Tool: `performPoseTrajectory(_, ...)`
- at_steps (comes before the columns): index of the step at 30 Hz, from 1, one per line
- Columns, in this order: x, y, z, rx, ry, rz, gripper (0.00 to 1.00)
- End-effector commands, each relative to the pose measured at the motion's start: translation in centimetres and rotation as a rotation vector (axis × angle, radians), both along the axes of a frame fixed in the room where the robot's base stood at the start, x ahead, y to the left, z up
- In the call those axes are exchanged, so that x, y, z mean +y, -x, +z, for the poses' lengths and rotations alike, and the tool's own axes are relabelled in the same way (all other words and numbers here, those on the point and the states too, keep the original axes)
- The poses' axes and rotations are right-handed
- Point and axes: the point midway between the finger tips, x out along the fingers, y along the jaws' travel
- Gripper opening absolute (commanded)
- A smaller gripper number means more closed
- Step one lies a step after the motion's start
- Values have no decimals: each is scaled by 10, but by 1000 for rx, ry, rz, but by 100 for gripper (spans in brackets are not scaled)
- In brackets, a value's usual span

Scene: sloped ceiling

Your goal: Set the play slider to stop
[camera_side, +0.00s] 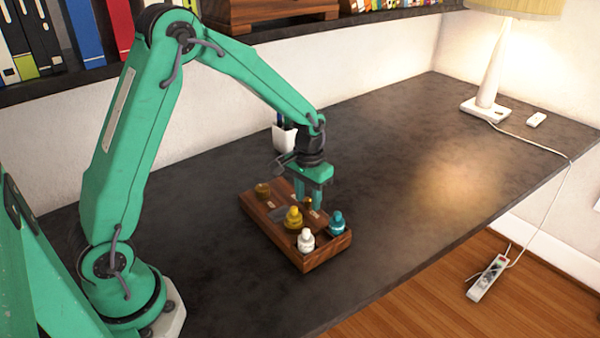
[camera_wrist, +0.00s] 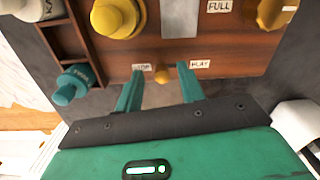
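The wooden box (camera_side: 325,253) sits on the dark desk, and its panel also shows in the wrist view (camera_wrist: 245,50). The play slider's small brass knob (camera_wrist: 162,74) stands between the STOP label (camera_wrist: 141,68) and the PLAY label (camera_wrist: 200,64), appearing nearer STOP in the wrist view. My gripper (camera_wrist: 160,70) is open, pointing down at the panel, with one green finger on each side of the knob. Gaps show between knob and fingers, so it is not clamped. My gripper (camera_side: 309,203) is low over the box's far side in the side view.
A white pen cup (camera_side: 284,137) stands behind. The desk at right is clear up to the lamp (camera_side: 490,80).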

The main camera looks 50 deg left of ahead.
Motion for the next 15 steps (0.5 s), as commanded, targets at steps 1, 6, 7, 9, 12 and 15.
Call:
performPoseTrajectory(1,0,0,1,-1,0,0,39)
performPoseTrajectory(6,0,0,11,-2,0,1,39)
performPoseTrajectory(7,0,-1,14,-3,0,1,39)
performPoseTrajectory(9,0,-1,21,-3,0,0,39)
performPoseTrajectory(12,0,-1,34,-4,0,0,39)
performPoseTrajectory(15,0,-1,47,-3,0,0,39)
